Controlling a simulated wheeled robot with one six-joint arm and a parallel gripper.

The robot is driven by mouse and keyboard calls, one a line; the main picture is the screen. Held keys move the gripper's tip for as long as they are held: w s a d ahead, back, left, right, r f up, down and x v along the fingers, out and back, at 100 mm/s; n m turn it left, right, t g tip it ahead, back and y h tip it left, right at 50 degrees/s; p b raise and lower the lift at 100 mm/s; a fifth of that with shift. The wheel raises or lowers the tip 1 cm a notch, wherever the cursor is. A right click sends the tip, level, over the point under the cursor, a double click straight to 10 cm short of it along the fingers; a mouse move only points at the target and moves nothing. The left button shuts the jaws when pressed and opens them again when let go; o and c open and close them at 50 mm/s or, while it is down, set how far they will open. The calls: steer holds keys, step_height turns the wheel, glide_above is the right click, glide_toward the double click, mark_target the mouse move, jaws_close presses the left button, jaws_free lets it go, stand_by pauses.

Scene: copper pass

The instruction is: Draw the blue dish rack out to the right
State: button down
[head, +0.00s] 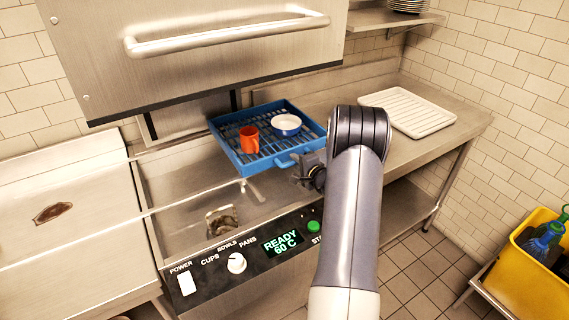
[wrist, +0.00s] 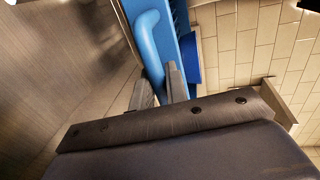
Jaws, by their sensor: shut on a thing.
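The blue dish rack (head: 240,158) sits under the raised steel hood, partly over the basin and partly on the steel counter to the right. It holds an orange cup (head: 249,139) and a white bowl with a blue rim (head: 286,124). A blue handle (head: 284,162) sticks out from its near side. My gripper (head: 300,170) is at that handle, partly hidden by my arm. In the wrist view my gripper (wrist: 160,88) is shut on the curved blue handle (wrist: 148,38), with the rack's blue wall beyond it.
The raised hood (head: 200,50) with its bar handle hangs above the rack. A white ribbed tray (head: 406,110) lies on the right counter (head: 372,147), with some bare steel before it. A control panel (head: 255,255) runs along the front. A yellow bin (head: 530,270) stands at right.

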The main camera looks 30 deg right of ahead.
steer(key=shift+d, duration=1)
steer(key=c, duration=1.5)
jaws_free()
steer(key=shift+s, duration=0.15)
steer(key=b+v, duration=0.1)
steer(key=v, duration=0.9)
steer(key=shift+s, duration=0.25)
